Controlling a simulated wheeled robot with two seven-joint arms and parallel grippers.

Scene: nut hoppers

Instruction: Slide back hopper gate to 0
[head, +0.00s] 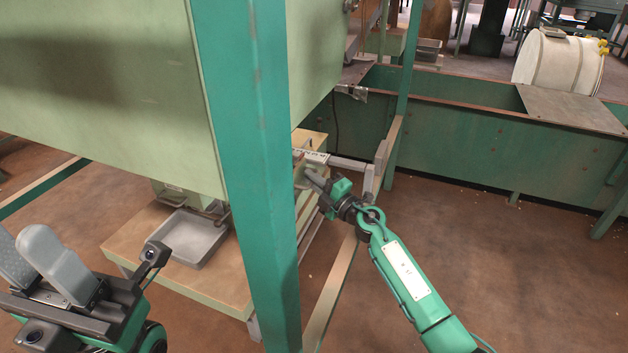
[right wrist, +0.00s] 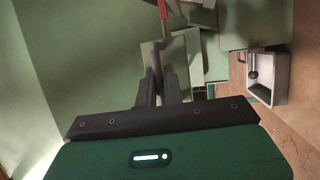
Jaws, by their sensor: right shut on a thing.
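My right gripper (head: 312,180) reaches under the green hopper (head: 110,80), just right of the near green post. In the right wrist view its dark fingers (right wrist: 160,82) are shut on the gate handle (right wrist: 154,55), a slim grey bar. A flat plate (right wrist: 184,60) shows just beyond the bar; I cannot tell whether it is the gate. A pale strip with dark marks (head: 314,156) lies just above the gripper in the head view; its figures are too small to read. My left gripper (head: 20,240) is open and empty at the lower left, away from the hopper.
The green post (head: 258,200) stands close in front and hides part of the hopper's underside. A grey tray (head: 190,240) sits on a wooden shelf below the hopper. A long green trough (head: 480,145) runs behind at right.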

